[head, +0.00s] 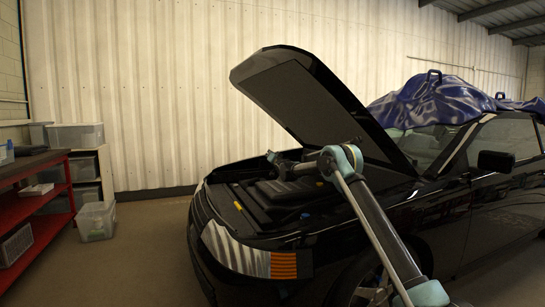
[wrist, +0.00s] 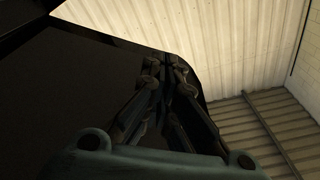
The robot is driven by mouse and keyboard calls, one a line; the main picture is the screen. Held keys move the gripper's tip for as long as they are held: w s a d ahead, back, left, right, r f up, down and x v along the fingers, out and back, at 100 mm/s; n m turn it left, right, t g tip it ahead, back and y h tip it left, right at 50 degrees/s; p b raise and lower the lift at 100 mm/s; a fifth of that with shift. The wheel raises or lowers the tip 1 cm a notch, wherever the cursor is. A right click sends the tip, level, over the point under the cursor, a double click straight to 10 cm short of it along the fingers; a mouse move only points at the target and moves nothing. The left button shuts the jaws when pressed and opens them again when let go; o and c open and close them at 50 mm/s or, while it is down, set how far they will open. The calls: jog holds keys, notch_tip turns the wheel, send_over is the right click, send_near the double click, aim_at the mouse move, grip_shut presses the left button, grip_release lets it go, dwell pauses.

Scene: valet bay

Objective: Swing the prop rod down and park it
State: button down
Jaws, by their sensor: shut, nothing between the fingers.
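The black car's hood (head: 315,95) stands raised over the open engine bay (head: 265,205). I cannot make out the prop rod in either view. My arm reaches in from the right, and my gripper (head: 272,156) is at the far side of the bay, below the hood, small and dark here. In the wrist view my gripper (wrist: 165,62) points up with its fingers together and nothing visible between them. The dark underside of the hood (wrist: 65,90) fills the left of that view, behind and beside the fingers. I cannot tell whether they touch it.
The car's front fender and striped headlight area (head: 235,250) lie in front of my arm. A blue cover (head: 430,100) lies bunched on the roof and windshield. A red workbench (head: 35,205) and grey bins (head: 96,221) stand at left. Floor between bins and car is clear.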

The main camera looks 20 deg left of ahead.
jog(key=shift+s+d+r, duration=0.35)
jog(key=shift+d+r, duration=0.3)
jog(key=shift+d, duration=0.2)
